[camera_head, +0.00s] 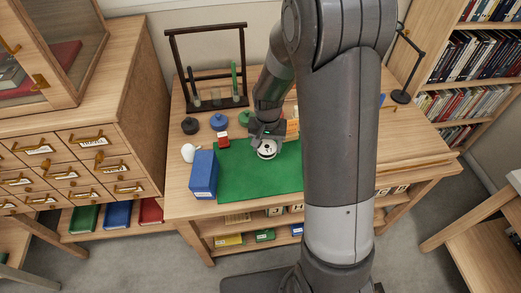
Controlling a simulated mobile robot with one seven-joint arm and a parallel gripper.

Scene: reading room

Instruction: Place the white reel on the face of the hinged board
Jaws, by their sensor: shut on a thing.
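The white reel (266,151), round with dark marks on its upper face, shows over the green mat (235,180) on the desk. My gripper (266,139) is above it and shut on it, seen from behind and above. I cannot tell how far the reel is off the mat. A flat wooden board (428,160) at the right end of the desk may be the hinged board; my arm hides much of it, and its hinge does not show.
A blue box (203,175) stands at the mat's left edge, beside a small white object (189,152). Black (190,126) and blue (218,122) round objects are behind. A dark wooden frame (208,68) stands at the back. A black lamp (401,96) is at right.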

